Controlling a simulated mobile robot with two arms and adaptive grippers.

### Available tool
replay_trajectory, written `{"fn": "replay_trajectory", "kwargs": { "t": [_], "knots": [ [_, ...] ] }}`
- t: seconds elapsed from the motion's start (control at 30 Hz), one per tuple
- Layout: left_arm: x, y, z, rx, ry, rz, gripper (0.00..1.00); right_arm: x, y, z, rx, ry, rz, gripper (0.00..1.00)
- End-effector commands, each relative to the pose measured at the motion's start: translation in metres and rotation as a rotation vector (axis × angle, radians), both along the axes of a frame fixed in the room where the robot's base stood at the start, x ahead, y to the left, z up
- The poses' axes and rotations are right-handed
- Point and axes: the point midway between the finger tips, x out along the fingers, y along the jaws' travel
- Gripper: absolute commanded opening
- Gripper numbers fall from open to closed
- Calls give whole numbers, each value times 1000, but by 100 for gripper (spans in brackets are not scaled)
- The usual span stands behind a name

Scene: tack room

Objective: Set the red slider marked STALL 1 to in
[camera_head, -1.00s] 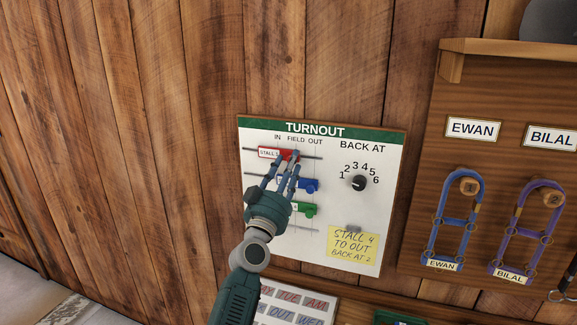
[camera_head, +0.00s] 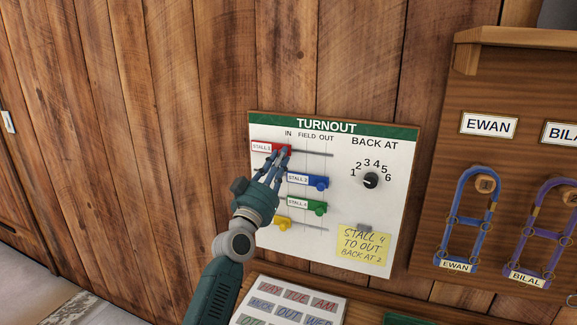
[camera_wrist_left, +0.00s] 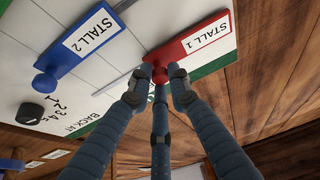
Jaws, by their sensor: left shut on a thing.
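The red slider marked STALL 1 (camera_head: 262,147) is on the top track of the TURNOUT board (camera_head: 400,200). It is at the left end of the track, with its knob about under the IN heading. My left gripper (camera_head: 279,154) is shut on the slider's round red knob, and its fingers hide part of it. In the left wrist view the red slider (camera_wrist_left: 190,45) shows its STALL 1 label, and the fingertips (camera_wrist_left: 160,76) close around the knob. My right gripper is not in view.
Below are a blue slider (camera_head: 309,181), a green slider (camera_head: 308,205) and a yellow slider (camera_head: 283,222), partly behind my gripper. A black dial (camera_head: 370,180) and a yellow note (camera_head: 361,245) are on the board's right. Halters hang further right.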

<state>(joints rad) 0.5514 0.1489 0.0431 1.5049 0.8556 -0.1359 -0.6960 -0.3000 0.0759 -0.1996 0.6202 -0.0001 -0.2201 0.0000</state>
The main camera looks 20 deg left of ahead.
Motion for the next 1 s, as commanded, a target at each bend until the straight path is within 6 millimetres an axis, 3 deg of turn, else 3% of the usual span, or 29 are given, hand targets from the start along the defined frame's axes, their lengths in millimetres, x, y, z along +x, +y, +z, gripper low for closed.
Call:
{"fn": "replay_trajectory", "kwargs": {
  "t": [0.17,0.2,0.3,0.67,1.0],
  "knots": [
    [-1,4,6,-1,-10,9,0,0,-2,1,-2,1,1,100],
    [-1,5,6,-1,-11,9,20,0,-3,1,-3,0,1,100],
    [-1,5,6,-1,-10,9,37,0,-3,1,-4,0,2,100],
    [-5,3,0,-1,-5,6,37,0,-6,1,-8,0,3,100],
    [-65,6,-25,1,-4,8,37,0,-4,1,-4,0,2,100]
  ]
}}
